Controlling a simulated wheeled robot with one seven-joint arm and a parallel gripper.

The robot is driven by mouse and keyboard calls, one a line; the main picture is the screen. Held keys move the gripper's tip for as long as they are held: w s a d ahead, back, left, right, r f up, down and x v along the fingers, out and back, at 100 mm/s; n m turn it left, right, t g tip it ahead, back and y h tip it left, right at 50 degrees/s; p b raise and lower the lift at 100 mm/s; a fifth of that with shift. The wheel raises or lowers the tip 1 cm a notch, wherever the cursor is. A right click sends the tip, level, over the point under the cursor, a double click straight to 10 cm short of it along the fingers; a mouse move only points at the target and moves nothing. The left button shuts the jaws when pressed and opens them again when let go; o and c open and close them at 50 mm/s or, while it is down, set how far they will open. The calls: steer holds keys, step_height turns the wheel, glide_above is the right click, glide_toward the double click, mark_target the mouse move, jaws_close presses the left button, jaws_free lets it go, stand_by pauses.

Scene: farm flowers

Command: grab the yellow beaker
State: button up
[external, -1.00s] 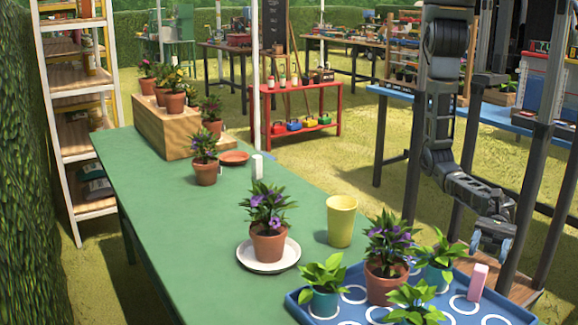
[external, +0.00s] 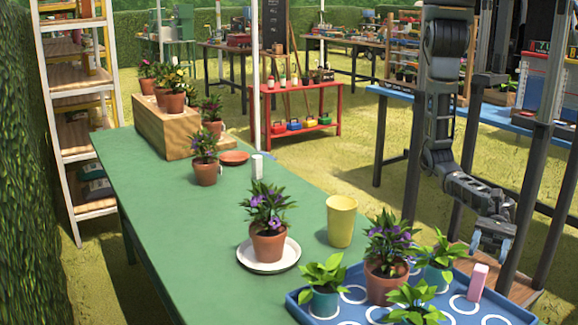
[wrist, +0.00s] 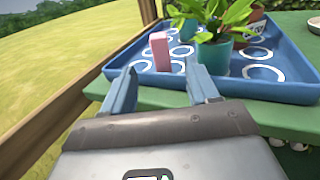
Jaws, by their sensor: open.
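The yellow beaker (external: 341,221) stands upright on the green table (external: 190,230), between the potted purple flower on a white saucer and the blue tray. It does not show in the wrist view. My gripper (external: 490,243) is at the right, beside the table and apart from the beaker, with the blue tray's near corner between them. In the wrist view my gripper (wrist: 162,85) is open and empty, its two blue fingers pointing at the tray's edge.
The blue tray (external: 297,304) holds several potted plants and a pink block (external: 478,282), which also shows in the wrist view (wrist: 160,52). A purple flower pot (external: 268,243) stands on a white saucer (external: 244,256) left of the beaker. The table's left front is clear.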

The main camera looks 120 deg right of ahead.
steer(key=shift+o, duration=0.5)
steer(key=o, duration=0.7)
